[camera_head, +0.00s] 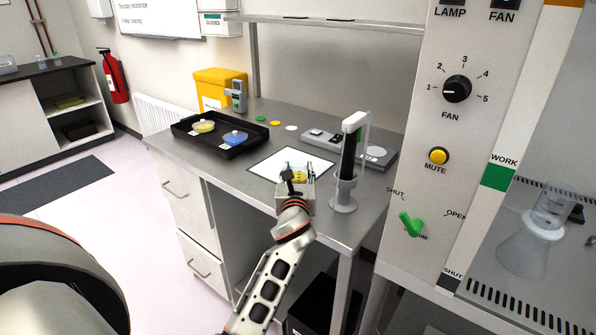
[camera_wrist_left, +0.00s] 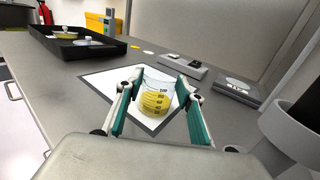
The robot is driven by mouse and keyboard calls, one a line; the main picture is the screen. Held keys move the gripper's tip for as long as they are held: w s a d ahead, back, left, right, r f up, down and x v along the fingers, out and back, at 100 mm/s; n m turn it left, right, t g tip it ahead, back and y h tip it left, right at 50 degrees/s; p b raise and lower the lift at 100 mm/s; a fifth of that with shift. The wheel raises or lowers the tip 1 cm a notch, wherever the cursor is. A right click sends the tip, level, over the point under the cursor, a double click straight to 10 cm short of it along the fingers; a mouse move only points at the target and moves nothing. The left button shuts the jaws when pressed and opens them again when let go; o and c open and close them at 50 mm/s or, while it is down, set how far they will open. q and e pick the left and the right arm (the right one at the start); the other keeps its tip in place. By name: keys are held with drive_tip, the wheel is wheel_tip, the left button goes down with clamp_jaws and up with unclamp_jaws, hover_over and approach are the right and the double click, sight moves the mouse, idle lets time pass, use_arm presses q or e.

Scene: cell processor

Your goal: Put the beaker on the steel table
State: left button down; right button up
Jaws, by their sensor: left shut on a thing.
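My right gripper is not in view.
A black tray (camera_head: 188,135) with a yellow and a blue item stands at the left of the table. A fume cabinet panel (camera_head: 445,130) rises at right; glassware (camera_head: 525,250) stands inside.

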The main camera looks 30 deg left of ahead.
use_arm(q)
drive_tip(key=shift+f, duration=0.15)
drive_tip(key=c, duration=1.3)
unclamp_jaws()
drive_tip(key=shift+r, duration=0.2)
drive_tip(key=v, duration=1.2)
drive_tip(key=shift+p, duration=0.3)
